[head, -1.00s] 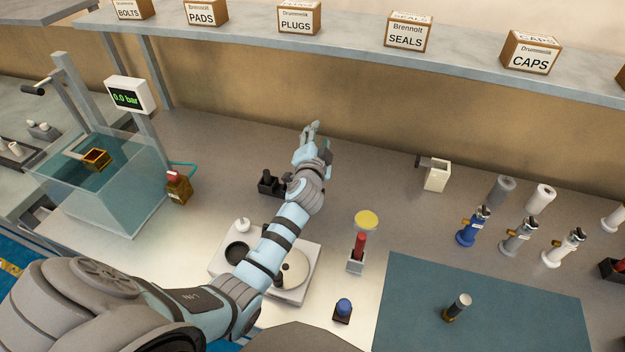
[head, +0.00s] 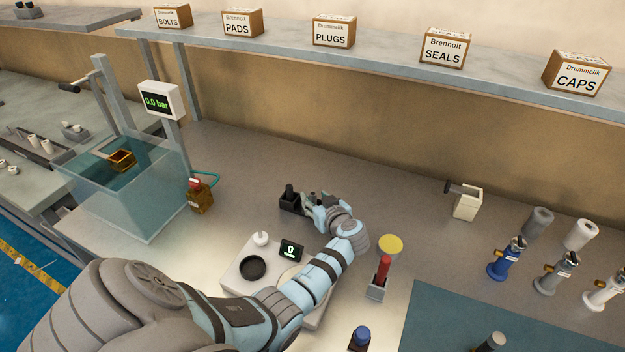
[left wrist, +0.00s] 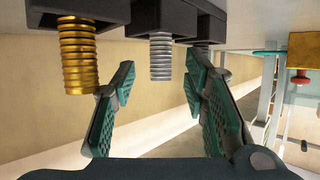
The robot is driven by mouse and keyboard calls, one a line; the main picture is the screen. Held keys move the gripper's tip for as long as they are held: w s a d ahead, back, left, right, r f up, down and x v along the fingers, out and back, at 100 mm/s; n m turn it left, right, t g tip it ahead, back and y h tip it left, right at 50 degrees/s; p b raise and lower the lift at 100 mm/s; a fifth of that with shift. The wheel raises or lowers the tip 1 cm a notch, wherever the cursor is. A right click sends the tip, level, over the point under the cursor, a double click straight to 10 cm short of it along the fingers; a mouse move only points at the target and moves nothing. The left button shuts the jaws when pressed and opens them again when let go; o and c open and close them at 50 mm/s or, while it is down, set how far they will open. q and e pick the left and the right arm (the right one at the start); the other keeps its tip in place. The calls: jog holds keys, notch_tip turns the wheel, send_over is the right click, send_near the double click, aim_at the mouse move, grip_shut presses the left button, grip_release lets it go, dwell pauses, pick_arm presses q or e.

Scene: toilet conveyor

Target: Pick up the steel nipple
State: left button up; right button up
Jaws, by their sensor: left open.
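The steel nipple (left wrist: 160,58), a grey threaded piece in a dark holder, shows in the left wrist view, which looks upside down. It lies between the lines of my left gripper's two fingers (left wrist: 158,88), which are open and empty; I cannot tell how far ahead of them it is. A brass-coloured threaded nipple (left wrist: 77,60) is left of it, and a darker piece (left wrist: 202,46) to its right is partly hidden by a finger. In the head view my left gripper (head: 312,203) is beside the black holder (head: 291,204), covering much of it. My right gripper is not in view.
A white station with a small display (head: 291,250) lies under my left forearm. A red-handled item (head: 382,273) stands to its right. A water tank (head: 125,190) and a brass block with a red cap (head: 200,196) are at the left. The bench behind the holder is clear.

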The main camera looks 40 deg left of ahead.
pick_arm(q)
jog(key=shift+b+x, duration=0.55)
jog(key=shift+x, duration=0.45)
jog(key=shift+w+a+f, duration=0.1)
jog(key=shift+a, duration=0.35)
grip_shut()
